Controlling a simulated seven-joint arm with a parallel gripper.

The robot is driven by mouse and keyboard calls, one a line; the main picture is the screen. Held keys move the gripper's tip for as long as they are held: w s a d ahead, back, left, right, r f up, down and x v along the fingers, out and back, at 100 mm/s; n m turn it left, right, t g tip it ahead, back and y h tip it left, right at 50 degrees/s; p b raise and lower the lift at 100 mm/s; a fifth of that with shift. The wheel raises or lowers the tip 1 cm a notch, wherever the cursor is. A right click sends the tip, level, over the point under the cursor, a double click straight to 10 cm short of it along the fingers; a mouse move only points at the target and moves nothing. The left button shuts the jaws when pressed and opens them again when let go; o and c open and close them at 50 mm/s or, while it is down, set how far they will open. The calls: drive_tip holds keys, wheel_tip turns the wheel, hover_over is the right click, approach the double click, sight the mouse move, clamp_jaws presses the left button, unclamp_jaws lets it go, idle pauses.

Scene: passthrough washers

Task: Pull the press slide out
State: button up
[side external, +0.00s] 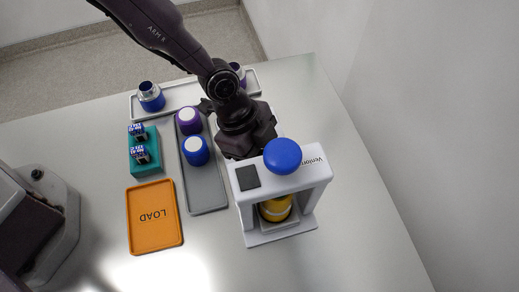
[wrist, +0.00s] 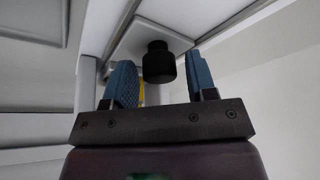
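The white press (side external: 309,185) stands on the table with a blue ball knob (side external: 283,156) on top. A yellow cylinder (side external: 276,209) sits inside its frame, above a pale slide plate. My gripper (side external: 248,140) is low at the back of the press, its fingertips hidden there by the press. In the wrist view my gripper (wrist: 163,88) is open, with blue ridged fingers. A black round knob (wrist: 159,62) on a pale plate (wrist: 133,42) lies between the fingers, with a visible gap on each side. A bit of yellow shows behind the left finger.
An orange LOAD tray (side external: 154,230), a teal block (side external: 146,166) and a back tray (side external: 178,98) with jars stand farther off. The table right of the press is clear.

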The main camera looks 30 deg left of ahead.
clamp_jaws()
drive_tip(key=w+a, duration=0.8)
drive_tip(key=shift+w+a, duration=0.15)
drive_tip(key=shift+o, duration=0.9)
unclamp_jaws()
drive_tip(key=shift+o, duration=0.2)
drive_tip(key=shift+r, duration=0.1)
drive_tip(key=v, duration=1.2)
drive_tip(key=shift+a+r, duration=0.2)
drive_tip(key=shift+r, duration=0.15)
